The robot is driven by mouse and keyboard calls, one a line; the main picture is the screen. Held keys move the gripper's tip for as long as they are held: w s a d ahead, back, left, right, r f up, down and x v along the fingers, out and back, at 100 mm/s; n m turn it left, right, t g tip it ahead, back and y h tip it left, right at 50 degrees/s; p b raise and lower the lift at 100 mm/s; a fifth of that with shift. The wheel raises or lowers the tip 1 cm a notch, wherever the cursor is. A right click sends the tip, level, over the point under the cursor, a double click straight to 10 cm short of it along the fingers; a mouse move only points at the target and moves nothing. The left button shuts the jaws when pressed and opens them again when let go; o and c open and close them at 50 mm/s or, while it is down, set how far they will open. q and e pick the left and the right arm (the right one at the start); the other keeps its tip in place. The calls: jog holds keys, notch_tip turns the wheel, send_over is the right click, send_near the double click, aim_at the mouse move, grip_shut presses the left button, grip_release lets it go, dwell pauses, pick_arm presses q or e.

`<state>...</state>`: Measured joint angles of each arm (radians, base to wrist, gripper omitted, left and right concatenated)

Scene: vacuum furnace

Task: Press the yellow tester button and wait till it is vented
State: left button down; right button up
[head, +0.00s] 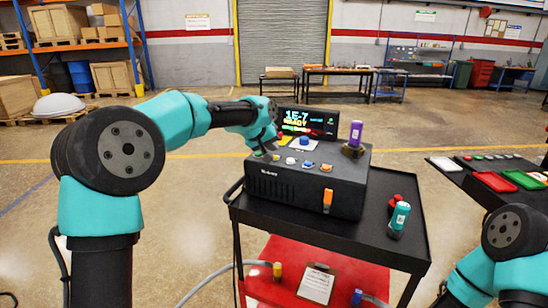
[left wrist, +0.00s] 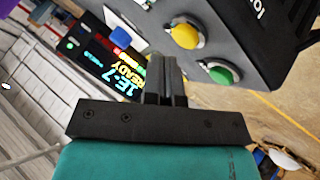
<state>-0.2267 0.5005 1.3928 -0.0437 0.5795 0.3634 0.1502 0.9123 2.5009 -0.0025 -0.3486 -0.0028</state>
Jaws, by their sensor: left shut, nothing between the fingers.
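The tester is a dark grey box (head: 300,190) on a black cart, with a row of round buttons along its sloped top front. The display (head: 308,122) reads "1E-7" and "READY". My left gripper (left wrist: 165,62) is shut and empty, its fingertips close to the yellow and green buttons. I cannot tell whether it touches the panel. My right gripper is out of view; only its arm shows.
A purple-topped part (head: 355,134) stands on the box's right side. A teal canister (head: 399,218) and a red item (head: 395,203) are on the cart's right. A clipboard (head: 317,285) lies on the red lower shelf. A bench with trays (head: 494,181) is at right.

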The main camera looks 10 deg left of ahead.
pick_arm(q)
jog(key=shift+f, duration=0.1)
jog(key=shift+f, duration=0.35)
jog(key=shift+f, duration=0.4)
dwell(1.0)
jog(key=shift+r, duration=0.85)
jog(key=shift+r, duration=2.5)
